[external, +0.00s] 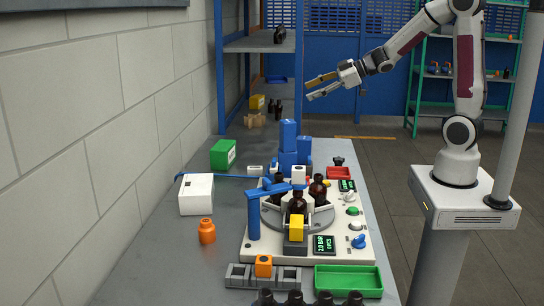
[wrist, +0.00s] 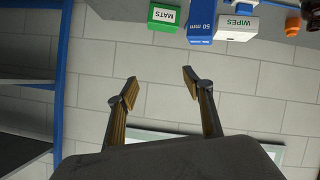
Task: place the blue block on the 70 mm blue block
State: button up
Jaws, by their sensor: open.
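Several blue blocks stand close together on the bench. A tall blue block (external: 288,134) rises highest and looks stacked on a lower blue block (external: 287,163); another blue block (external: 305,150) stands beside them at the right. In the wrist view a blue block labelled 50 mm (wrist: 200,24) shows at the top edge; I cannot read a 70 mm label. My gripper (external: 311,88) is open and empty, high in the air above and beyond the blocks. Its two spread fingers show in the wrist view (wrist: 160,80) with only wall between them.
A green MATS box (external: 222,154) and a white WIPES box (external: 196,194) stand left of the blocks. A white machine with a turntable (external: 270,215) and amber bottles (external: 298,203) stands in front. A blue shelf rack (external: 219,70) is behind; a wall (external: 120,90) runs along the left.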

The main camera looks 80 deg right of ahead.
jog(key=s+a+r+m+g+h, duration=0.3)
jog(key=s+a+r, duration=0.15)
jog(key=s, duration=0.45)
jog(key=s+a+f+g+y, duration=0.2)
jog(key=s+a, duration=0.6)
jog(key=s+a+f+g+y, duration=0.2)
jog(key=s+a+f, duration=0.1)
jog(key=s+a, duration=0.5)
jog(key=shift+s+a+f, duration=0.2)
jog(key=shift+s+a, duration=0.05)
jog(key=shift+s, duration=0.2)
